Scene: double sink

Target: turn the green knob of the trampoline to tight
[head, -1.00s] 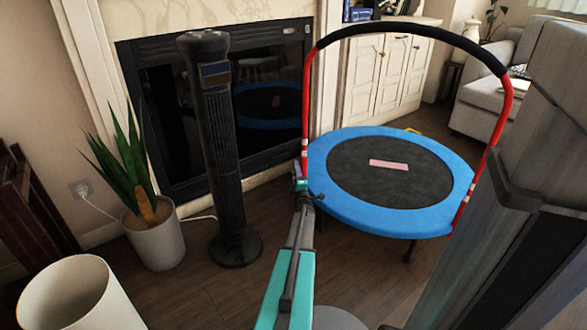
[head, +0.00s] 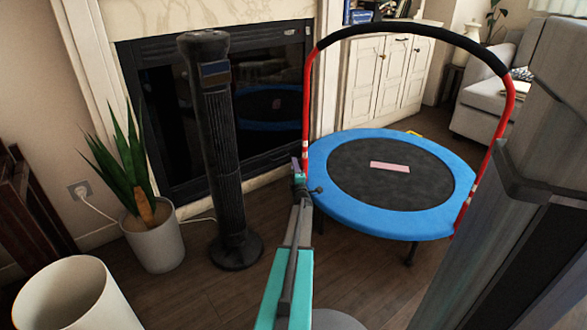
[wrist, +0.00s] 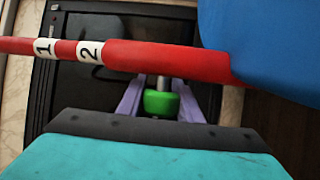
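The trampoline (head: 330,192) has a blue rim pad, a black mat and a red handle frame with a black padded top. In the wrist view its red tube (wrist: 170,57) runs across the picture, with white labels 1 and 2 left of the knob. The green knob (wrist: 160,103) sits just below the tube on a short metal stem, between the two purple fingers of my gripper (wrist: 161,93). The fingers are apart on either side of it; whether they touch it is unclear. In the head view my gripper (head: 298,172) is at the left handle post, and the knob is hidden.
A black tower fan (head: 215,140), a potted plant (head: 152,240) and a white bin (head: 75,300) stand to the left. A fireplace (head: 265,95) is behind. The wooden floor between fan and trampoline is mostly clear.

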